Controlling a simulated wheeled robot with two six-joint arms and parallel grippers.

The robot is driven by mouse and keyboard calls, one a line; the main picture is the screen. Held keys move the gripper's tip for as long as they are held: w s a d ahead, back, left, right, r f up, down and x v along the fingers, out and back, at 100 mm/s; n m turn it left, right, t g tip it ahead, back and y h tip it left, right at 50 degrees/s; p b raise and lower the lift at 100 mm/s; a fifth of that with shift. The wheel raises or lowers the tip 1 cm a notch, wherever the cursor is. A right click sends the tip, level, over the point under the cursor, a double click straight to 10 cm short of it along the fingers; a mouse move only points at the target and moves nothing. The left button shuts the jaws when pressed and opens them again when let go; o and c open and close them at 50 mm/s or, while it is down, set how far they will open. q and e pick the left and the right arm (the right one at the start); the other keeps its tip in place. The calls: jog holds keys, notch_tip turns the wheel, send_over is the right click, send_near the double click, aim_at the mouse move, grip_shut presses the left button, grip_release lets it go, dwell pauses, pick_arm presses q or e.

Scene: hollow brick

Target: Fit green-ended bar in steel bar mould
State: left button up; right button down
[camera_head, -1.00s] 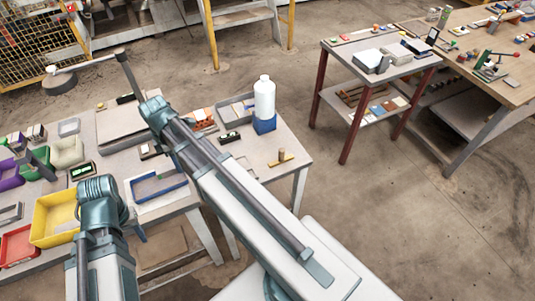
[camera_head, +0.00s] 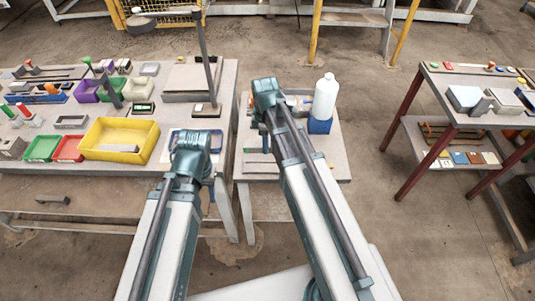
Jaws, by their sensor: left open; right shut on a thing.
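My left arm (camera_head: 172,225) reaches up from the bottom to a teal joint in front of the left bench. My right arm (camera_head: 318,205) reaches up to a teal joint over the small middle table. Neither gripper's fingers show; they are hidden beyond the arms. I cannot make out the green-ended bar. I cannot tell which piece is the steel bar mould; a small grey hollow block (camera_head: 72,122) lies on the left bench, behind the red bin.
The left bench (camera_head: 185,122) holds a yellow bin (camera_head: 93,139), a red bin (camera_head: 67,149), a green bin (camera_head: 42,149) and a tall lamp post (camera_head: 206,60).

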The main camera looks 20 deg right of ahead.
pick_arm(q)
notch_tip(320, 180, down, 3)
jog(key=shift+f+b, duration=0.15)
jog(key=shift+b, duration=0.75)
pick_arm(e)
notch_tip(320, 180, down, 3)
jog(key=shift+f, duration=0.15)
pick_arm(q)
jog(key=shift+f+b, duration=2.65)
jog(key=shift+b, duration=0.05)
pick_arm(e)
send_over(266, 167)
jog(key=shift+s+a+f, duration=0.1)
jog(key=shift+f, duration=2.55)
pick_arm(q)
jog(key=shift+f+b, duration=1.1)
jog(key=shift+f, duration=0.05)
pick_arm(e)
jog(key=shift+f, duration=1.15)
jog(key=shift+c, duration=1.7)
grip_release()
pick_arm(q)
jog(key=shift+r, duration=0.1)
pick_arm(e)
jog(key=shift+r, duration=0.15)
